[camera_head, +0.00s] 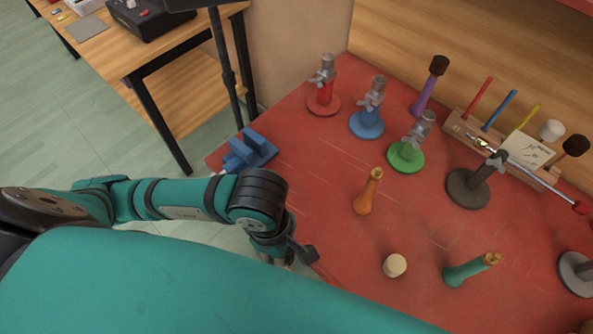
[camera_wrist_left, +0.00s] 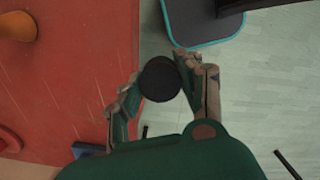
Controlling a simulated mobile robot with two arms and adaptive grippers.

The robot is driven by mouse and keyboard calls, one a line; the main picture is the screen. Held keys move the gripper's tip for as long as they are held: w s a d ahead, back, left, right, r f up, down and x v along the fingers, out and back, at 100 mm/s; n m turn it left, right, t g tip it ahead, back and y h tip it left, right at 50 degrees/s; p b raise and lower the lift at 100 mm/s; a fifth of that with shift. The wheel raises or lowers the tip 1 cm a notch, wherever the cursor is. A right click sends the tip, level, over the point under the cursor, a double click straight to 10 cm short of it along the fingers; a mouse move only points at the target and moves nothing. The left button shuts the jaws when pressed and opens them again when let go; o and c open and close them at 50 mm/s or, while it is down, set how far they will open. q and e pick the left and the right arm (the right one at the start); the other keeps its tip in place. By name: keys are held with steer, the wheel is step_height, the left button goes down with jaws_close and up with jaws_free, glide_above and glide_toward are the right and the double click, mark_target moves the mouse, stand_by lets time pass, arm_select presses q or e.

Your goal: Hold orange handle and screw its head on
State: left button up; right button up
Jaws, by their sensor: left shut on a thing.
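The orange handle (camera_head: 366,193) stands upright on the red table, with a brass-coloured top and no head on it. Its orange base also shows at the upper left edge of the left wrist view (camera_wrist_left: 18,26). My left gripper (camera_wrist_left: 160,82) is shut on a dark round thing (camera_wrist_left: 160,77), seen end-on between its fingers, near the table's edge. In the head view my arm hides most of this gripper and what it holds. A cream cylindrical head (camera_head: 395,265) sits on the table, in front of the orange handle. My right gripper is not in view.
Red (camera_head: 323,88), blue (camera_head: 367,118) and green (camera_head: 406,150) clamp stands are behind, with a purple handle (camera_head: 424,92). A wooden rack (camera_head: 455,127) holds sticks and heads. A blue block (camera_head: 248,150) sits at the left corner.

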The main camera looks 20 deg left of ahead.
arm_select(q)
steer(key=w+a+r+m, duration=0.4)
steer(key=w+r+m, duration=0.1)
steer(key=m, duration=0.4)
steer(key=w+a+r+m+g+y, duration=0.1)
steer(key=w+a+r+m, duration=0.3)
steer(key=w+m, duration=0.4)
steer(key=shift+w+r+m, duration=0.25)
steer(key=shift+r+m, duration=0.35)
steer(key=shift+r, duration=0.1)
steer(key=shift+a, duration=0.1)
